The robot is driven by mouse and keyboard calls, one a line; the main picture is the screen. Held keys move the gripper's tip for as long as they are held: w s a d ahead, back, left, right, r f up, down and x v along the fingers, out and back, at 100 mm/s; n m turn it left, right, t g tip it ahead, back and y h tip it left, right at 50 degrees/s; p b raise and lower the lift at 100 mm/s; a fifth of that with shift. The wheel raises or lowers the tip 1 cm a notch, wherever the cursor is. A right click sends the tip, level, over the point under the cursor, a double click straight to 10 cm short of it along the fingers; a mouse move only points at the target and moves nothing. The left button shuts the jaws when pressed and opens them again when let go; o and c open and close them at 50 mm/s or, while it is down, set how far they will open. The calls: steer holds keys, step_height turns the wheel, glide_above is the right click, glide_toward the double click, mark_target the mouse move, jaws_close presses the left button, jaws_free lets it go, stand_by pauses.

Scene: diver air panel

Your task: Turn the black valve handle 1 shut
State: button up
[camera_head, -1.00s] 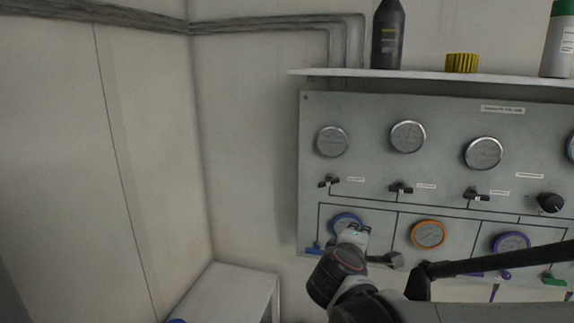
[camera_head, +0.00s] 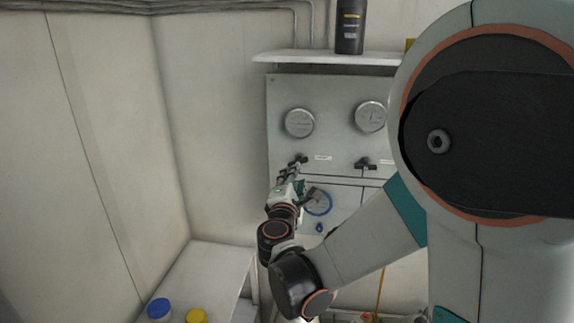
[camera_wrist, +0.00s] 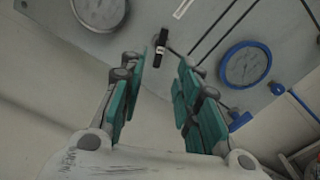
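Black valve handle 1 (camera_head: 301,159) is the leftmost small black lever on the grey panel, below the left round gauge. It also shows in the wrist view (camera_wrist: 161,44), just beyond my fingertips. My gripper (camera_head: 291,175) is up in front of the panel at this handle and partly covers it. In the wrist view my gripper (camera_wrist: 164,68) is open, its two green-padded fingers apart with the handle lined up with the gap between them. Nothing is held. Whether a finger touches the handle I cannot tell.
A blue-rimmed gauge (camera_head: 318,202) is right of my gripper, with a small blue knob (camera_wrist: 278,88) near it. A second black handle (camera_head: 366,163) is farther right. My arm hides the panel's right part. A white bench (camera_head: 205,270) holds blue and yellow lids.

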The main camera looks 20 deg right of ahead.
mark_target(298, 162)
steer(key=x, duration=0.9)
steer(key=shift+w, duration=0.3)
steer(key=shift+d, duration=0.15)
jaws_close()
